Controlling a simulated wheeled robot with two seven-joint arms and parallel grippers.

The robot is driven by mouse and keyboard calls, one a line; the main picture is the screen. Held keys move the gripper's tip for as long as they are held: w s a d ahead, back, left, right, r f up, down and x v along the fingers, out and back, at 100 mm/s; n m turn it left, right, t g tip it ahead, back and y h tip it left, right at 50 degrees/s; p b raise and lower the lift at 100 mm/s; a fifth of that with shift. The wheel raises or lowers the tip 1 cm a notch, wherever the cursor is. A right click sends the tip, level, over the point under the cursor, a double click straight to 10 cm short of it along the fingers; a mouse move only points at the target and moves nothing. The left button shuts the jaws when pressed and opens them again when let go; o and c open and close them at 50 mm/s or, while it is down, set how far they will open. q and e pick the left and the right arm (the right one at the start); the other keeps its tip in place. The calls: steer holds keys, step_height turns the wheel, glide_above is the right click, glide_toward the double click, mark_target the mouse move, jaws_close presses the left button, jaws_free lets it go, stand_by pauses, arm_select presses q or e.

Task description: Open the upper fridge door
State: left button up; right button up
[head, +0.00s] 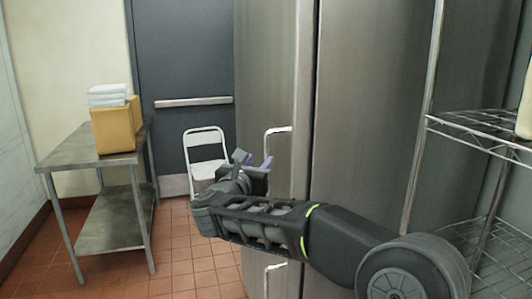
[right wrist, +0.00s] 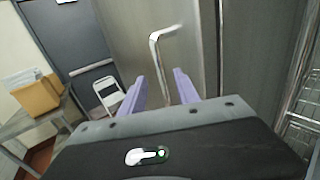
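The upper fridge door (head: 262,75) is brushed steel and looks closed. Its pale metal bar handle (head: 267,142) sticks out from the door; its lower part is hidden behind my right gripper (head: 254,160). In the right wrist view the two purple fingers of the right gripper (right wrist: 159,78) are apart. The upper fridge door's handle (right wrist: 156,55) runs down between them in the picture. I cannot tell whether the fingers reach around the bar or touch it. My left gripper is not in view.
A second, lower handle (head: 268,270) shows below my right arm. A white folding chair (head: 206,147) stands behind the gripper by a grey door (head: 183,55). A steel table (head: 75,152) with a yellow box (head: 112,130) is at left. A wire shelf (head: 480,130) is at right.

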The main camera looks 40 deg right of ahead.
mark_target(266, 153)
steer(key=p+x, duration=0.3)
steer(key=x, duration=0.4)
steer(key=shift+d+r, duration=0.1)
steer(key=shift+w+d, duration=0.2)
jaws_close()
stand_by(1.3)
